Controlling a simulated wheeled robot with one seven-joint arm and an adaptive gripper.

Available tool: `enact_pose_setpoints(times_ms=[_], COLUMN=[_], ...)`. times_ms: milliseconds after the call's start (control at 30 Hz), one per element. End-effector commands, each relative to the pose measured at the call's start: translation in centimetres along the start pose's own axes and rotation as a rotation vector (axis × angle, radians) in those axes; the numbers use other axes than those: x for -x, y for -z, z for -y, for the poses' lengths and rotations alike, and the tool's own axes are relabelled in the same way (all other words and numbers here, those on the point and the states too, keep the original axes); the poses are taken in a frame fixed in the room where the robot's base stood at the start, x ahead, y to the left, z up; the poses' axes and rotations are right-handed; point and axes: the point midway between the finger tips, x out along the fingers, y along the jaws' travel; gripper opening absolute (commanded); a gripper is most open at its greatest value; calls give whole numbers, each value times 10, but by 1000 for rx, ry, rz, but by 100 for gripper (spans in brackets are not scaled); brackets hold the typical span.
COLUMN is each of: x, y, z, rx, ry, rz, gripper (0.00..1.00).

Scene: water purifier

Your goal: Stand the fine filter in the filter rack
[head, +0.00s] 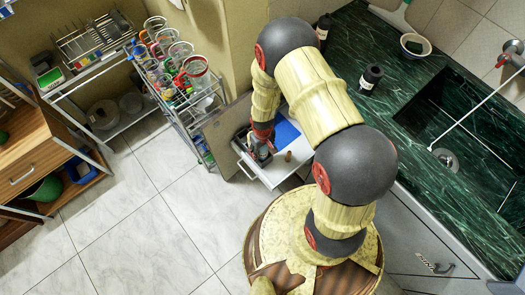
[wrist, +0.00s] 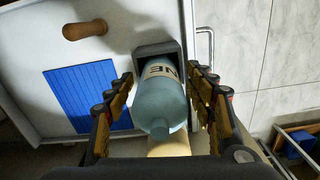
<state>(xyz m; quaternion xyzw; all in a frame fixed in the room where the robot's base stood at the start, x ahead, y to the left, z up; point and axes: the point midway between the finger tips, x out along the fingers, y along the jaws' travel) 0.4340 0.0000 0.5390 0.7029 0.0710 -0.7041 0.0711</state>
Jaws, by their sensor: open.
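The fine filter (wrist: 158,104) is a pale blue-grey cylinder with a dark label reading "NE" in the part that shows. In the wrist view its far end sits inside a grey, square-edged holder (wrist: 148,48), which looks like the filter rack. Whether it is fully seated is hidden. My gripper (wrist: 160,76) is open, with one finger on each side of the filter and a visible gap at each side. In the head view my gripper (head: 262,148) is low over the white pull-out tray, and the filter is mostly hidden there.
The white tray (head: 268,174) also carries a blue ribbed mat (wrist: 80,97) and a brown peg (wrist: 85,30). A wire trolley (head: 205,125) with jugs stands to the left. The green counter (head: 350,50) with a sink is to the right. Tiled floor at left is clear.

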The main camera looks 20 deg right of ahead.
Motion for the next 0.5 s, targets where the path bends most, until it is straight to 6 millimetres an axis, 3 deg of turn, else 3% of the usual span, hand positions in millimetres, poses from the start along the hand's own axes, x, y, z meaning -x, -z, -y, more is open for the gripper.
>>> enact_pose_setpoints(times_ms=[500], x=[99], y=[1], z=[0], rx=[0], ry=[-1], rz=[-3], gripper=[55])
